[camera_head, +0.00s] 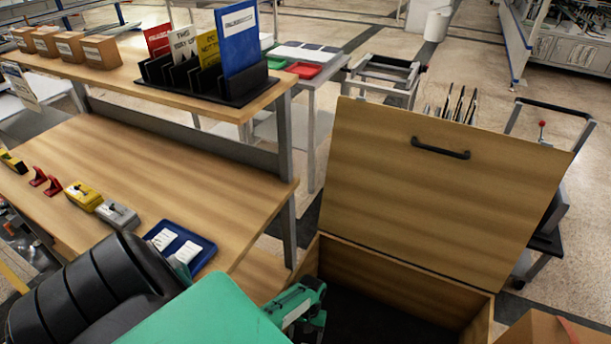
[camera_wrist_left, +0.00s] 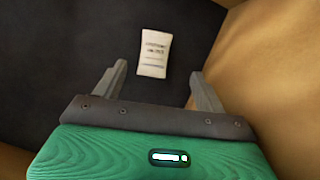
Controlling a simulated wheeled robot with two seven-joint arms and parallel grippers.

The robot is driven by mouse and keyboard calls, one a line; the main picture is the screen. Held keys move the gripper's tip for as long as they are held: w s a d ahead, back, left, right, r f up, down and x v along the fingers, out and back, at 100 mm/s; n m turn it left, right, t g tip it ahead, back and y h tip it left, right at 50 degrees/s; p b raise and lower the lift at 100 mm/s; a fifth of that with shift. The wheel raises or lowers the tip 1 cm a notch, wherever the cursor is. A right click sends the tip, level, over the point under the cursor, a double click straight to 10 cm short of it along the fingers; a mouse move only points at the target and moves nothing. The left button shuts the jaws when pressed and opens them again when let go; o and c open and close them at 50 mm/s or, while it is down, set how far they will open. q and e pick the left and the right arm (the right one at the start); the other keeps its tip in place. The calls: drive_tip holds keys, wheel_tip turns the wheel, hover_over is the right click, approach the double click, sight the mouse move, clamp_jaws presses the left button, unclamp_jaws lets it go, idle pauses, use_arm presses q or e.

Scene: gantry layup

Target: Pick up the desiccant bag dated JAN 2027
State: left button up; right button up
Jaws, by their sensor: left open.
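A small white bag (camera_wrist_left: 154,53) with printed lines lies flat on a dark floor in the left wrist view; its date is too blurred to read. My left gripper (camera_wrist_left: 158,72) is open and empty, its two fingers on either side of the bag's near end in the picture. In the head view my left gripper (camera_head: 304,303) is at the left side of an open wooden box (camera_head: 400,291), and its fingertips are hard to make out. The bag is hidden in the head view. Two white packets (camera_head: 164,239) lie on a blue tray (camera_head: 202,256) on the bench. My right gripper is not in view.
The box's lid (camera_head: 440,190) with a black handle stands raised at the back. Wooden walls (camera_wrist_left: 255,60) border the dark floor closely at the right. The workbench (camera_head: 150,165) with its upper shelf is at the left. A cardboard box (camera_head: 550,329) is at the lower right.

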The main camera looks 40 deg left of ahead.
use_arm(q)
drive_tip(key=x, duration=0.4)
drive_tip(key=b+x, duration=0.2)
drive_tip(key=x, duration=0.1)
drive_tip(key=shift+w+d+f, duration=0.1)
drive_tip(key=shift+w+d, duration=0.15)
drive_tip(key=shift+d, duration=0.15)
drive_tip(key=shift+s+f, duration=0.15)
drive_tip(key=shift+f, duration=0.2)
drive_tip(key=shift+s+d+f, duration=0.1)
drive_tip(key=shift+f, duration=0.1)
drive_tip(key=shift+c, duration=0.8)
drive_tip(key=c, duration=0.9)
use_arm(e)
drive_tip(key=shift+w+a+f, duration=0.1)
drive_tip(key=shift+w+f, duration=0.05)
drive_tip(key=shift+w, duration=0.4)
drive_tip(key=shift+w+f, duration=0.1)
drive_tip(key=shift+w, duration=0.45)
